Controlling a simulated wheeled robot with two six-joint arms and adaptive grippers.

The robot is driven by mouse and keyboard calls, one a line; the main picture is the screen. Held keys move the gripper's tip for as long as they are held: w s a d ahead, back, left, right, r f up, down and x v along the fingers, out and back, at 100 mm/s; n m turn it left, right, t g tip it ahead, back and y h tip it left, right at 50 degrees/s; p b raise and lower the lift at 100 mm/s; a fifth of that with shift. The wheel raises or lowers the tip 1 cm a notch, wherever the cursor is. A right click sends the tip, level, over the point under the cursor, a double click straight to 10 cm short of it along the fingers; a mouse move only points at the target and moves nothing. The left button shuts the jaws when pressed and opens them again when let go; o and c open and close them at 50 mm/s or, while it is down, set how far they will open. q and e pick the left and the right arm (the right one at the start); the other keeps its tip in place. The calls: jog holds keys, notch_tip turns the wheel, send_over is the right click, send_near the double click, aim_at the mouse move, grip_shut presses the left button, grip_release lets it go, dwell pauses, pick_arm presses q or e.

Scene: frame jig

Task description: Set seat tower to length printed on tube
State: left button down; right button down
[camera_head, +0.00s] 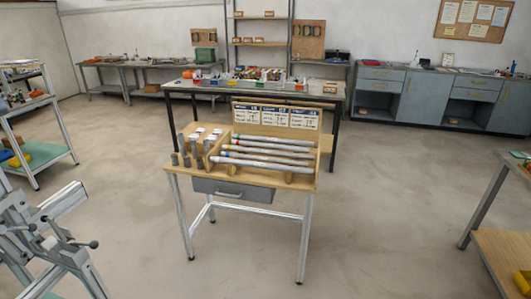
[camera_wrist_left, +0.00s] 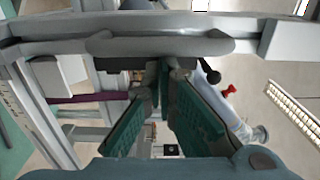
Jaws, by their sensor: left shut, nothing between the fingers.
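The frame jig (camera_head: 62,203) stands at the lower left of the head view, made of silver profiles with black-knobbed levers (camera_head: 94,244); its lower part is cut off. Several tubes (camera_head: 262,158) with coloured bands lie in a wooden rack on the small table; any print on them is too small to read. In the left wrist view my left gripper (camera_wrist_left: 163,82), with green-padded fingers, is shut and empty, close to metal jig parts. A red-knobbed lever (camera_wrist_left: 231,89) and a black-knobbed lever (camera_wrist_left: 213,76) are right of the fingers. I cannot tell which part is the seat tower. My right gripper is out of view.
The small wooden table (camera_head: 238,174) has a grey drawer (camera_head: 232,190) and printed cards (camera_head: 276,117) behind the tubes. A bench (camera_head: 342,91) stands behind it. A shelf cart (camera_head: 45,155) is at the left, another table (camera_head: 505,255) at the right. The floor between is clear.

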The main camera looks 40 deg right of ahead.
pick_arm(q)
jog(key=shift+s+a, duration=0.25)
jog(key=shift+a, duration=0.1)
dwell(0.6)
jog(key=shift+d, duration=0.1)
jog(key=shift+w+d, duration=0.6)
jog(key=shift+d, duration=0.1)
